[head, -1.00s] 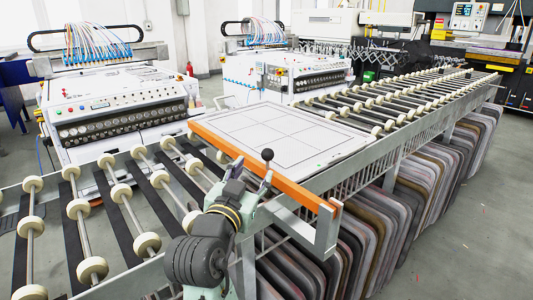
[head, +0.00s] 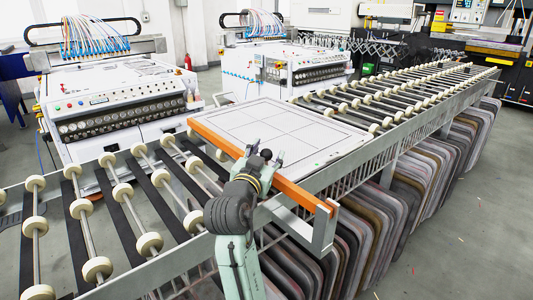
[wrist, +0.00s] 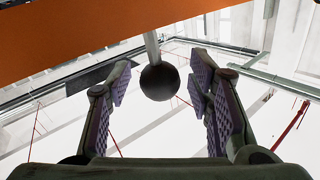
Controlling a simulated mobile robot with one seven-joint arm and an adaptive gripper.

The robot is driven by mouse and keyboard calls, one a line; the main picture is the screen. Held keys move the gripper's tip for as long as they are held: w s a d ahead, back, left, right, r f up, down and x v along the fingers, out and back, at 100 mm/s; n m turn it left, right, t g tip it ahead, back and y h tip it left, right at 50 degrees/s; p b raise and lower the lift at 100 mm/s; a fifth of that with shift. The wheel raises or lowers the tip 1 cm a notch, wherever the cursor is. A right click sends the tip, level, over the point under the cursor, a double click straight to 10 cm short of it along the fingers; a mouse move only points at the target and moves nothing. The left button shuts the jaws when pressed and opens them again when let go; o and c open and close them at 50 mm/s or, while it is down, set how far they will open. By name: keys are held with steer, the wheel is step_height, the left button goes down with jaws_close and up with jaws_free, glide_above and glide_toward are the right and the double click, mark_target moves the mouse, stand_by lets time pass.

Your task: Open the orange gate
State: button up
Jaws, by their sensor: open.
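The orange gate (head: 304,196) is a long bar along the near edge of the white panel on the roller table. It also crosses the top left of the wrist view (wrist: 70,30). A black ball knob (wrist: 159,81) on a thin pale rod belongs with the bar. In the head view the knob (head: 266,154) is small and partly crowded by my gripper. My gripper (head: 264,164) is at the middle of the bar. Its jaws are open. In the wrist view the knob appears between the two fingertips, with gaps on both sides and no visible contact.
The white panel (head: 285,130) with thin lines lies behind the bar. Roller conveyor sections (head: 120,190) extend left and to the far right (head: 400,95). Several grey padded boards (head: 400,215) hang under the table. A metal bracket (head: 323,232) stands at the bar's right end.

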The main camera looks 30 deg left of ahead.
steer(key=shift+c, duration=0.2)
jaws_close()
stand_by(0.3)
